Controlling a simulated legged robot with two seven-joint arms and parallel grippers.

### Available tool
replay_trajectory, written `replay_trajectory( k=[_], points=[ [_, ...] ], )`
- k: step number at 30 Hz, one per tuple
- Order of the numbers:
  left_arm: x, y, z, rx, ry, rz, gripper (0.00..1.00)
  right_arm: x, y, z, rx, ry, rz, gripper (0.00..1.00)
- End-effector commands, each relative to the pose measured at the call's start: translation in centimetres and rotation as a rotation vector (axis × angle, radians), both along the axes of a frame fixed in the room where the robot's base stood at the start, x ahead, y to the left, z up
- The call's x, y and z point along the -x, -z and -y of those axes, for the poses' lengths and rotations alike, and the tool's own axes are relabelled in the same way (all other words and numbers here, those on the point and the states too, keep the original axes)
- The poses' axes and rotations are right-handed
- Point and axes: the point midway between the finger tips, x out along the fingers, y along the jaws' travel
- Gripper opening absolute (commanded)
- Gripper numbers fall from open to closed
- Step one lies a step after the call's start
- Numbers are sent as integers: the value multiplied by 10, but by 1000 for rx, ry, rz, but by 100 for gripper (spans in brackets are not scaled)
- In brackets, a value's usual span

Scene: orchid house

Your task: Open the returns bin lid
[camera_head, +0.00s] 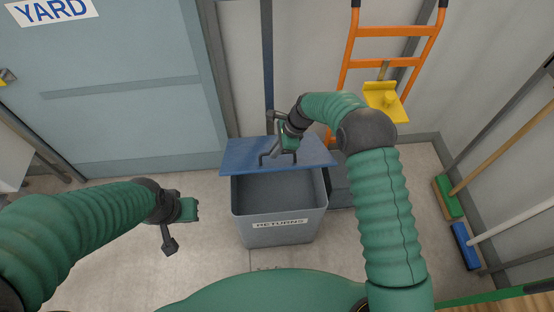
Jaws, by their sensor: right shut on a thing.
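The returns bin (281,228) is a grey open-topped box on the floor, with a "RETURNS" label on its front. Its blue lid (240,156) is raised at the back, so the grey inside of the bin shows. My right gripper (279,152) is at the lid's dark handle (264,160) and is shut on it. The fingers partly hide the handle. My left gripper (169,232) hangs over the floor to the left of the bin, apart from it. The spread of its fingers is hard to make out.
A blue-grey door (130,90) marked "YARD" stands at the back left. An orange hand truck (392,31) leans on the back wall near a yellow thing (385,101). Brooms with green (447,198) and blue (466,246) heads stand at right. The floor left of the bin is clear.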

Motion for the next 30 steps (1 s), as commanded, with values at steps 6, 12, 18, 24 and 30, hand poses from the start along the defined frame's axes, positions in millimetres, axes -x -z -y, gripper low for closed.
replay_trajectory(
  k=[6,12,18,24,30],
  points=[
    [0,-2,0,0,0,0,0,-10,-4,1,3,4,11,0],
    [0,-2,0,0,0,0,0,-10,-4,2,4,4,11,0],
    [0,-2,0,0,0,0,0,-10,-3,3,5,5,10,22],
    [0,-2,0,0,0,0,0,-9,-4,3,4,3,7,33],
    [0,-3,0,0,0,0,0,-7,-5,3,4,3,7,33]
  ],
)
